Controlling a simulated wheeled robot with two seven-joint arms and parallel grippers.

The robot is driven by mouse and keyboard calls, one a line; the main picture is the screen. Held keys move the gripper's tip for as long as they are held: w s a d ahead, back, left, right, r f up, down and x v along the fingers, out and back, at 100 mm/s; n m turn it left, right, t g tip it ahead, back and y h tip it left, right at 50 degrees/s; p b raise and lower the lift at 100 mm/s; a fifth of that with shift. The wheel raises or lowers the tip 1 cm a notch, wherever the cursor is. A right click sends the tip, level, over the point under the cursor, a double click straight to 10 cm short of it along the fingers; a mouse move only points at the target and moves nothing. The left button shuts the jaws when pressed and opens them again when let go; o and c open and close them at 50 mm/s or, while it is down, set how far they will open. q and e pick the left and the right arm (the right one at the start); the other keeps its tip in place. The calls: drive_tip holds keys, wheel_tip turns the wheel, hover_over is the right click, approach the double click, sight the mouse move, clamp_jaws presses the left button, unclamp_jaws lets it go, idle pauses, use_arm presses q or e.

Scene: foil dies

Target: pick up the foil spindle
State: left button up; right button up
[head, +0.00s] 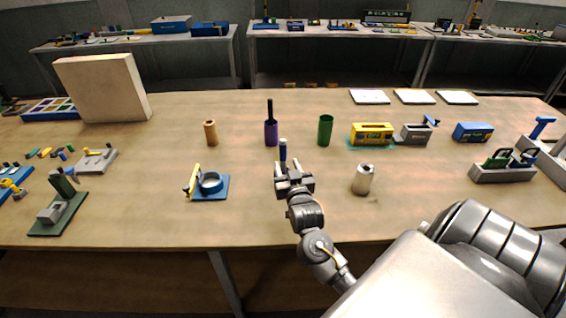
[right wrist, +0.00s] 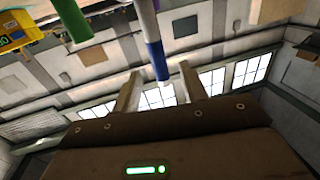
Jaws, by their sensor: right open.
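A slim upright rod in blue with a white band, which I take to be the foil spindle (head: 283,150), stands on the wooden table just beyond my right gripper (head: 293,173). In the right wrist view its blue end (right wrist: 156,62) appears between the two spread fingers of my right gripper (right wrist: 160,72), with no finger seen touching it. The right gripper is open and empty. The spindle's foot is partly hidden behind the gripper in the head view. My left gripper is in neither view.
A purple cylinder with a dark stick (head: 271,133) stands close behind, a green cylinder (head: 325,130) behind right, and a pale roll (head: 363,179) to the right. A blue fixture (head: 221,187) and tan cylinder (head: 211,133) are left.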

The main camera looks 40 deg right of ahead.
sight(284, 154)
drive_tip(key=shift+x, duration=1.05)
drive_tip(key=p+x, duration=0.2)
drive_tip(key=x, duration=0.2)
drive_tip(key=shift+w+d+r+p, duration=0.1)
drive_tip(key=shift+d+r+p, duration=0.1)
drive_tip(key=shift+d+p, duration=0.1)
drive_tip(key=shift+w+d+f, duration=0.1)
drive_tip(key=shift+w+d, duration=0.05)
drive_tip(key=shift+w, duration=0.2)
drive_tip(key=shift+s, duration=0.1)
clamp_jaws()
